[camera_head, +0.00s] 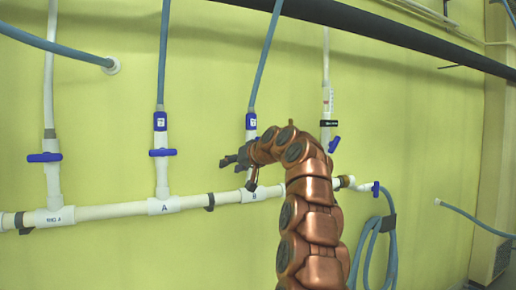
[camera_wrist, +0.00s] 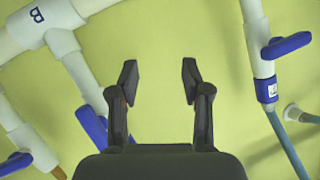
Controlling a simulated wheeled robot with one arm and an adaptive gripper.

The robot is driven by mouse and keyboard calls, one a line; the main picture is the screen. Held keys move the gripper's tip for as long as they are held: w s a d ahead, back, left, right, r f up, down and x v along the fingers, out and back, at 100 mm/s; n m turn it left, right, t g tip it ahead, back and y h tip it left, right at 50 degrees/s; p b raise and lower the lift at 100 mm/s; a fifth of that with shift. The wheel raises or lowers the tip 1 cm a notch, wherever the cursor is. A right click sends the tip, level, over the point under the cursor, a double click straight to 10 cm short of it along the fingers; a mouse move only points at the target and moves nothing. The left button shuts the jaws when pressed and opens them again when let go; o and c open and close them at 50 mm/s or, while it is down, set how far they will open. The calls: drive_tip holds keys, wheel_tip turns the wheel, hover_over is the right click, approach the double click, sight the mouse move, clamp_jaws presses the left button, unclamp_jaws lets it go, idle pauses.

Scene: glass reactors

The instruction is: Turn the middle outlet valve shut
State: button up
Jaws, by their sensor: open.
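In the head view a white horizontal pipe (camera_head: 115,210) carries upright branches with blue-handled valves. The far-left valve (camera_head: 45,157) and the valve on branch A (camera_head: 163,152) have handles lying across their pipes. On branch B, the blue union (camera_head: 251,122) shows, but my arm covers the handle. The wrist view shows the B branch's blue handle (camera_wrist: 92,128) roughly along its pipe, left of my gripper. Branch A's handle (camera_wrist: 286,45) is at right, across its pipe. My gripper (camera_wrist: 160,75) is open and empty, apart from both handles. It shows beside branch B in the head view (camera_head: 228,160).
Another blue valve handle (camera_head: 334,145) is on the right-hand pipe. A valve with a blue handle (camera_head: 375,188) leads to a coiled blue hose (camera_head: 378,240). A dark pipe (camera_head: 400,32) crosses above. The yellow wall (camera_head: 120,255) is bare below the pipe.

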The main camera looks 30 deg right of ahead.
drive_tip(key=s+d+r+t+h+b, duration=0.1)
drive_tip(key=d+r+t+h, duration=0.15)
drive_tip(key=d, duration=0.35)
drive_tip(key=s+d+r+t+h, duration=0.2)
drive_tip(key=d+r, duration=0.1)
drive_tip(key=d, duration=0.3)
drive_tip(key=shift+n, duration=0.4)
drive_tip(key=shift+w+d+r+p, duration=0.1)
drive_tip(key=shift+w+p, duration=0.85)
drive_tip(key=shift+w, duration=0.85)
drive_tip(key=shift+w+r+p, duration=0.1)
drive_tip(key=shift+w+p, duration=0.8)
drive_tip(key=shift+w, duration=0.9)
drive_tip(key=shift+w+f, duration=0.2)
drive_tip(key=shift+w, duration=0.2)
drive_tip(key=shift+c, duration=0.2)
clamp_jaws()
